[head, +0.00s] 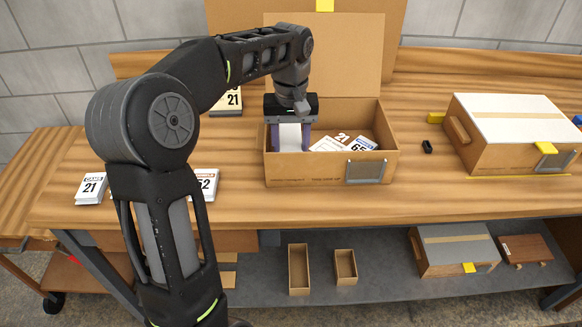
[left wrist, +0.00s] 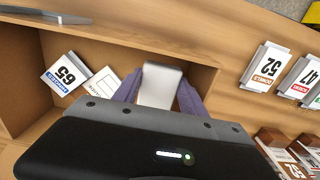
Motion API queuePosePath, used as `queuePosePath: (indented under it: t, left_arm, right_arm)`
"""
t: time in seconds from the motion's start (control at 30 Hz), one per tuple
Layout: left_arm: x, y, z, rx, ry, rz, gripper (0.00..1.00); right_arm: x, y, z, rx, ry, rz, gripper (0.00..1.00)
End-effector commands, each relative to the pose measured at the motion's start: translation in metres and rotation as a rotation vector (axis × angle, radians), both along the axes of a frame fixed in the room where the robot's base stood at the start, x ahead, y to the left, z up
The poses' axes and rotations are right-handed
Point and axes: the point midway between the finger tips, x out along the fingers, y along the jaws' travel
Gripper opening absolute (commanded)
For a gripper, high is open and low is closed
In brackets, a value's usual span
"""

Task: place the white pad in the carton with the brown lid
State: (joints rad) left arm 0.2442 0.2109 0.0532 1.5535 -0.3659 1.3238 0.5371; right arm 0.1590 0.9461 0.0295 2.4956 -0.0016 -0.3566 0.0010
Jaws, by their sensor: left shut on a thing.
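The white pad (head: 290,137) is between the fingers of my left gripper (head: 289,144), which is shut on it. The pad also shows in the left wrist view (left wrist: 160,86), between the two purple fingers. The open carton (head: 300,172) stands on the bench, its brown lid (head: 345,55) raised at the back. The gripper points down into the left part of this carton, with the fingertips below the rim. Whether the pad touches the carton floor is hidden. My right gripper is not in view.
Number cards (head: 362,144) lie inside the carton, right of the pad. A closed carton with a white top (head: 515,118) stands at the right. Card stacks (head: 91,188) lie on the bench at the left. A small black object (head: 427,147) lies between the cartons.

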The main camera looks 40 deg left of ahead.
Motion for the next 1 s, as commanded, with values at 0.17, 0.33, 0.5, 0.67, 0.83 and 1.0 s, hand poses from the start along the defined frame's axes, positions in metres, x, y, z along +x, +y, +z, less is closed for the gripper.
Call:
queuePosePath:
  t: [0.17, 0.33, 0.5, 0.67, 0.83, 1.0]
  left_arm:
    - [0.000, 0.000, -0.004, 0.000, 0.000, 0.000, 0.11]
    - [0.000, 0.000, -0.004, 0.000, 0.000, 0.000, 0.11]
    - [-0.001, 0.000, -0.018, 0.000, 0.002, 0.001, 0.11]
    - [-0.001, 0.000, -0.042, 0.000, 0.002, 0.000, 0.11]
    - [0.000, 0.000, -0.049, 0.000, -0.001, 0.000, 0.11]
    - [0.000, 0.000, -0.049, 0.000, -0.001, 0.000, 0.11]
  right_arm:
    - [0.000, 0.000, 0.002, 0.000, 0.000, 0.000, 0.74]
    - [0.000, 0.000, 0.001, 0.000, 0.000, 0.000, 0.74]
    - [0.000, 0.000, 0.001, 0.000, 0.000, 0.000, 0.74]
    - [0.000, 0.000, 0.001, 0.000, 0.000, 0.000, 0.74]
    - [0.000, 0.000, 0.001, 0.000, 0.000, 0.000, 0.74]
    - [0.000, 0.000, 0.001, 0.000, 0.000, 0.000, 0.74]
